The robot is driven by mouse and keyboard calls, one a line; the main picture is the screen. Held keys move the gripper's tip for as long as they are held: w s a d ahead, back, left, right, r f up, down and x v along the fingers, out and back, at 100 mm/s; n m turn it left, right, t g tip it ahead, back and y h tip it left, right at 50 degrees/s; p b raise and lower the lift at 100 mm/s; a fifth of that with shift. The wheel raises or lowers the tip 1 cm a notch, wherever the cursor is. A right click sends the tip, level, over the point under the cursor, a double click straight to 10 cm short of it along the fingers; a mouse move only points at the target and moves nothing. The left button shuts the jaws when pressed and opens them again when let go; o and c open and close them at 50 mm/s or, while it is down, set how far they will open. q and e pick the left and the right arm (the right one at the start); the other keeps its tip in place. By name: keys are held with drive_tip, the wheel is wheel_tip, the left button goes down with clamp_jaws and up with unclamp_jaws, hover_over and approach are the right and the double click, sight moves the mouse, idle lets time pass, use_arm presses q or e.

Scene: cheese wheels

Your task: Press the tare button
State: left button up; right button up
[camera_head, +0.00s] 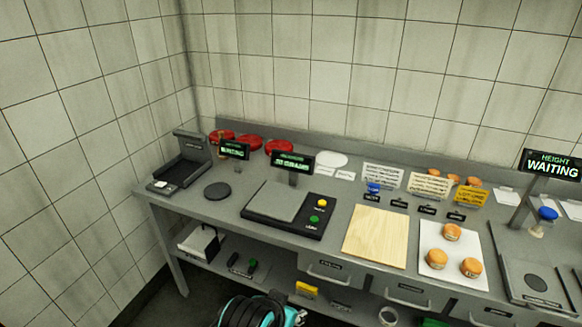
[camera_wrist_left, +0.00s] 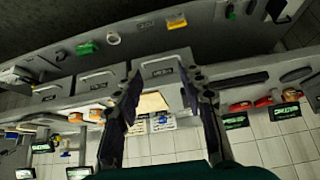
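A dark scale (camera_head: 290,209) with a grey weighing plate sits on the table left of centre. On its right side are a yellow button (camera_head: 322,202) and, in front of it, a green button (camera_head: 314,218). Their labels are too small to read. A green-lit display (camera_head: 293,162) stands behind the plate. In the left wrist view, which is upside down, my left gripper (camera_wrist_left: 160,80) has its two dark fingers spread wide with nothing between them. It is apart from the table. My right gripper is not in view.
A wooden board (camera_head: 376,236) lies right of the scale, then a white sheet (camera_head: 436,270) with orange cheese wheels. A black device (camera_head: 183,160) stands at the left end. Red wheels (camera_head: 250,142) lie behind. A height station with a "WAITING" display (camera_head: 552,165) is at right.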

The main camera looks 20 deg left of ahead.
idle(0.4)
use_arm(q)
clamp_jaws()
idle(1.2)
